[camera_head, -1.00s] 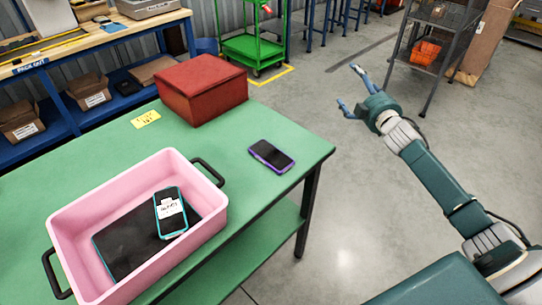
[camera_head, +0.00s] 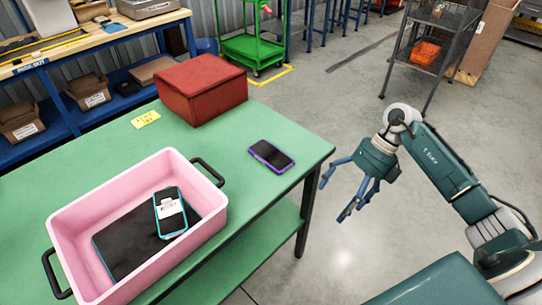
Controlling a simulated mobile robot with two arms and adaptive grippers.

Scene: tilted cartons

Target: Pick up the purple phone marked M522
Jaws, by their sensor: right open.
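A phone with a purple edge and dark screen (camera_head: 271,156) lies flat on the green table (camera_head: 250,195), near its right edge. No marking can be read on it. Another phone with a teal edge (camera_head: 170,212) and a white label lies in the pink bin (camera_head: 213,220), on a dark flat item. The label is too small to read surely. My right gripper (camera_head: 335,199) is open and empty, beyond the table's right edge, to the right of the purple phone and apart from it. My left gripper is not in view.
A red box (camera_head: 203,88) stands at the table's back, with a yellow note (camera_head: 146,119) beside it. The bin has black handles, one near the purple phone. Table space around that phone is clear. A grey shelf rack (camera_head: 425,50) stands behind my right arm.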

